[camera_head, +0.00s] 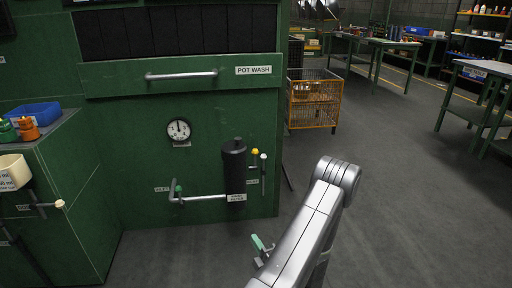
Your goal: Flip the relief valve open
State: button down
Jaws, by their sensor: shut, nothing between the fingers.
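A black filter cylinder (233,168) stands upright in front of the green cabinet face, with a pale pipe (205,197) running left from its base. A small valve with a green-tipped handle (178,189) is at the pipe's left end. Right of the cylinder are a yellow-tipped handle (254,152) and a white-tipped handle (263,157). The small labels are too blurred to tell which is the relief valve. My gripper (260,243), with teal finger parts, shows low beside my arm, shut and empty. It is below and apart from the valves; my arm partly hides it.
A round gauge (179,131) and a long bar handle (181,75) are on the green cabinet (110,150). A side counter with a blue bin (36,114) is at left. An orange wire cage (314,101) stands behind right. The floor (420,220) at right is clear.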

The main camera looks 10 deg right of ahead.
aim_at(263, 156)
jog(key=i+l+u, duration=0.1)
jog(key=i+l, duration=0.3)
jog(key=i+l+u, duration=0.15)
jog(key=i+l, duration=0.25)
jog(key=i+l+u, duration=0.1)
jog(key=i+l, duration=0.3)
jog(key=l, duration=0.25)
